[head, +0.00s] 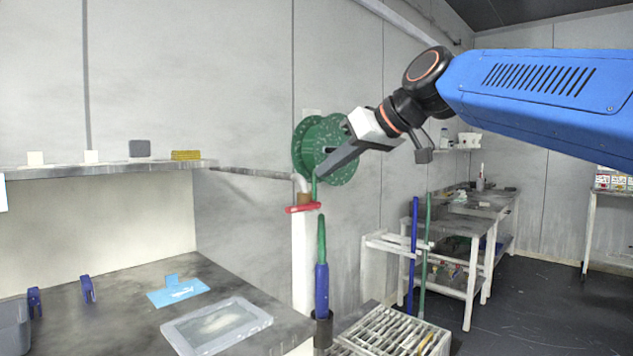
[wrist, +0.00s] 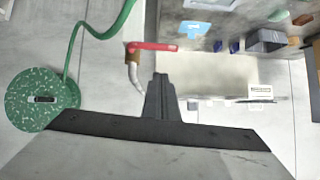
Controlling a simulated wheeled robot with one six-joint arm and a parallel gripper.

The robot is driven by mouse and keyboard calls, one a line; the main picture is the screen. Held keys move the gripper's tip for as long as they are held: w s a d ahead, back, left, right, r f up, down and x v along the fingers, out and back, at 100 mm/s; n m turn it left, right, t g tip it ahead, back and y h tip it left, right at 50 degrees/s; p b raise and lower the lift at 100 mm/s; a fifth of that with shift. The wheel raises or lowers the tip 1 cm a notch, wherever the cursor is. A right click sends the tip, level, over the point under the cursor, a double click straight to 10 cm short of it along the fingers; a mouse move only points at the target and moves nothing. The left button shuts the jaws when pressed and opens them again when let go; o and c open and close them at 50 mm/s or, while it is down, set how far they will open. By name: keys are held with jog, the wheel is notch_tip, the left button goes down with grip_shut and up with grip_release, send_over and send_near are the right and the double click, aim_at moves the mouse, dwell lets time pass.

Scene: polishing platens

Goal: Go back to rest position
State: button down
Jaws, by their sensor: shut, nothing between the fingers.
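My gripper (head: 321,172) is raised in the upper middle of the head view, at the end of the blue arm reaching in from the right. Its grey fingers are shut and empty, pointing down and left. They overlap a green disc (head: 312,140) on the wall in the picture; I cannot tell the gap between them. In the wrist view, the closed fingers (wrist: 160,80) point up, just below a red handle (wrist: 152,47).
The red handle (head: 303,208) sits on a pipe below the gripper. A green hose (wrist: 78,42) runs from the disc. The dark worktop (head: 110,315) holds a blue piece (head: 178,292) and a clear tray (head: 216,326). A slatted crate (head: 395,335) stands right of it.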

jog(key=v, duration=0.4)
jog(key=s+d+f+m+h, duration=0.3)
jog(key=s+d+f, duration=0.2)
jog(key=d+f, duration=0.5)
jog(key=s+d+f+m+h, duration=0.2)
jog(key=s+d+f, duration=0.2)
jog(key=d+f, duration=0.55)
jog(key=s+d+f+m+h, duration=0.1)
jog(key=s+d+f, duration=0.2)
jog(key=f, duration=0.6)
jog(key=s+d+f+m+g+h, duration=0.1)
jog(key=s+d+f+m+h, duration=0.1)
jog(key=s+f, duration=0.5)
jog(key=s+d+f+m+h, duration=0.1)
jog(key=s+d+f, duration=0.4)
jog(key=f, duration=0.5)
jog(key=shift+s+f+m+g, duration=0.3)
jog(key=shift+s+f+m, duration=0.05)
jog(key=shift+s+m, duration=0.05)
jog(key=shift+d, duration=0.1)
